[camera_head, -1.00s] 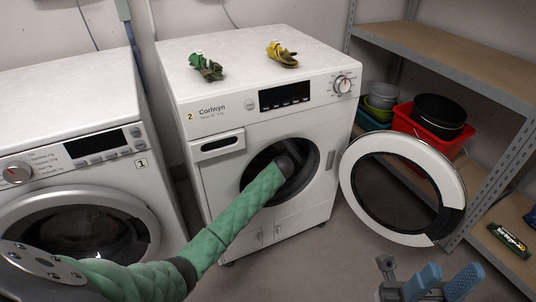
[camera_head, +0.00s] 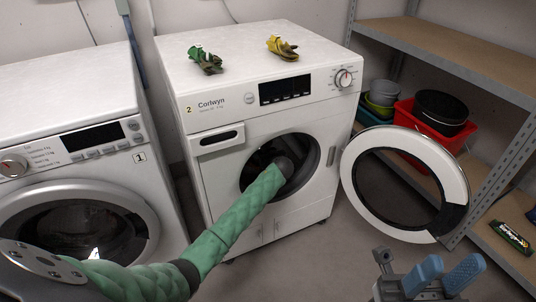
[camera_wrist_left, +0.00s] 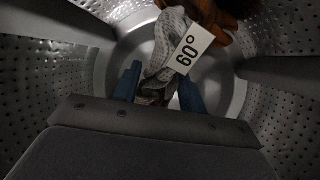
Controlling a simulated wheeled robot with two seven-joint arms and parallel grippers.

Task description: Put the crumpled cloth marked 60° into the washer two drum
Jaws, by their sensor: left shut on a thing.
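The washer two (camera_head: 212,103), marked 2, stands in the middle with its round door (camera_head: 455,185) swung open to the right. My left arm reaches through the opening into its drum (camera_wrist_left: 285,105). In the left wrist view my left gripper (camera_wrist_left: 160,92) has its blue fingers shut on the crumpled cloth (camera_wrist_left: 168,42), which is pale grey and patterned. Its white tag (camera_wrist_left: 190,48) reads 60°. An orange-brown cloth (camera_wrist_left: 225,20) shows behind it in the drum. My right gripper (camera_head: 445,276) is at the lower right of the head view, its blue fingers apart and empty.
Shelves (camera_head: 450,50) at the right hold a red bin (camera_head: 415,124) and other containers.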

